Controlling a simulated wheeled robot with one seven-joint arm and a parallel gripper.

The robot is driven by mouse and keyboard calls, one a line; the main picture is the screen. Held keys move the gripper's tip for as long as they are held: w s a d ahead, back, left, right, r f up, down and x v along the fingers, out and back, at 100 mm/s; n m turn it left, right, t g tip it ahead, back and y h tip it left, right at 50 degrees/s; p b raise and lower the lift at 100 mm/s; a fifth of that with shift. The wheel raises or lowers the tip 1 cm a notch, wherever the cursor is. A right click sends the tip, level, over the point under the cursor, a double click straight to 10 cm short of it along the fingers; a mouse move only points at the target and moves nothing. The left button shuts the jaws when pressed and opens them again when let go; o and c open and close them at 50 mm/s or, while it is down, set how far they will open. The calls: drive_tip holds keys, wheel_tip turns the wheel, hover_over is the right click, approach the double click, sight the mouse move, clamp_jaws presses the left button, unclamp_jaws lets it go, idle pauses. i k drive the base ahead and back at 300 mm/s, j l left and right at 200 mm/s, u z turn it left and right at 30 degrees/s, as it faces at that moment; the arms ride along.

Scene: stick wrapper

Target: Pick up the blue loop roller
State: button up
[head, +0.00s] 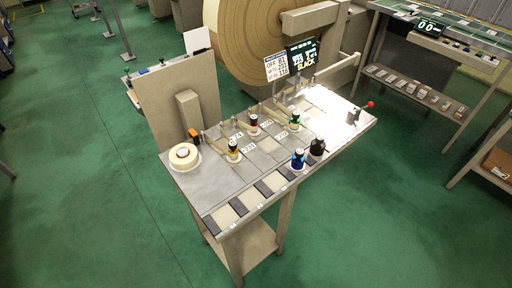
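The blue loop roller (298,159) stands upright near the front right part of the grey metal worktable (200,185). A black roller (317,147) stands close to its right. A green roller (295,121), a dark red roller (253,124) and a yellow roller (233,150) stand farther back and to the left on the same table. My gripper is not in view, so I cannot see its state.
A tape roll (184,156) sits at the table's left end, before a beige upright panel (180,95). A red-knobbed lever (368,105) stands at the right end. A large wound roll (250,40) is behind. Green floor in front is clear.

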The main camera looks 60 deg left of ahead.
sight(297, 164)
drive_tip(key=i+u, duration=0.15)
drive_tip(key=u, duration=0.35)
drive_tip(key=i+u, duration=0.2)
drive_tip(key=u, duration=0.25)
drive_tip(key=i+u, duration=0.15)
drive_tip(key=u, duration=0.35)
drive_tip(key=i+l+u, duration=0.15)
drive_tip(key=u, duration=0.3)
drive_tip(key=i+l+u, duration=0.15)
drive_tip(key=u, duration=0.35)
drive_tip(key=l+u, duration=0.2)
drive_tip(key=u, duration=0.25)
drive_tip(key=i+l+u, duration=0.1)
drive_tip(key=u, duration=0.35)
drive_tip(key=i+l+u, duration=0.15)
drive_tip(key=i+u, duration=0.15)
drive_tip(key=u, duration=0.2)
drive_tip(key=i+l+u, duration=0.15)
drive_tip(key=u, duration=0.3)
